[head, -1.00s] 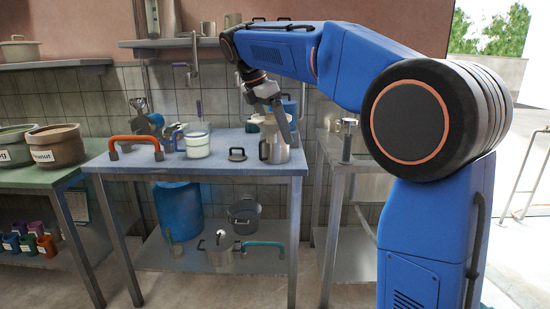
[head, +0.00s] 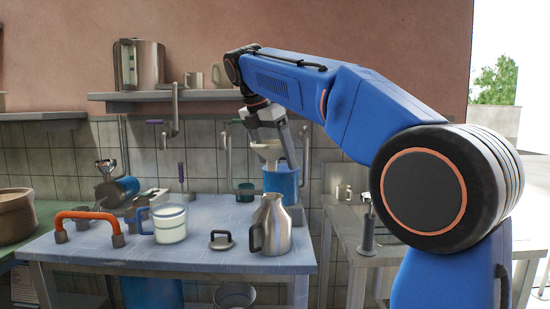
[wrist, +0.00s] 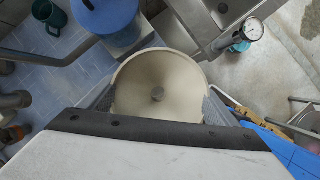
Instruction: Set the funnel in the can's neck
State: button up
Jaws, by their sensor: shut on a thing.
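My gripper (head: 270,136) is shut on the cream funnel (head: 267,151) and holds it wide end up, spout down. In the wrist view the funnel (wrist: 157,80) shows from above between the fingers, with its small hole in the middle. The silver metal can (head: 272,228), with a dark handle on its left, stands upright at the right front of the blue table. The funnel appears above the can's neck, with a clear gap between them in the head view. How far behind the can it hangs is hard to tell. I cannot make out the can in the wrist view.
A blue container (head: 282,183) stands behind the can. On the table (head: 100,258) are a white jug (head: 170,224), a small black-handled lid (head: 221,240) and an orange handle (head: 88,216). A metal side table (head: 385,262) stands to the right.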

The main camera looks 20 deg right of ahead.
jog(key=shift+w+d+f, duration=0.1)
jog(key=shift+w, duration=0.15)
send_over(275, 194)
jog(key=s, duration=0.2)
jog(key=shift+w+a+f, duration=0.1)
jog(key=shift+f, duration=1.35)
jog(key=shift+w+a+f, duration=0.1)
jog(key=shift+f, duration=1.35)
jog(key=shift+f, duration=0.6)
jog(key=shift+f, duration=0.35)
jog(key=shift+f, duration=0.35)
jog(key=shift+f, duration=0.35)
jog(key=shift+f, duration=0.35)
jog(key=shift+f, duration=0.35)
jog(key=shift+f, duration=0.3)
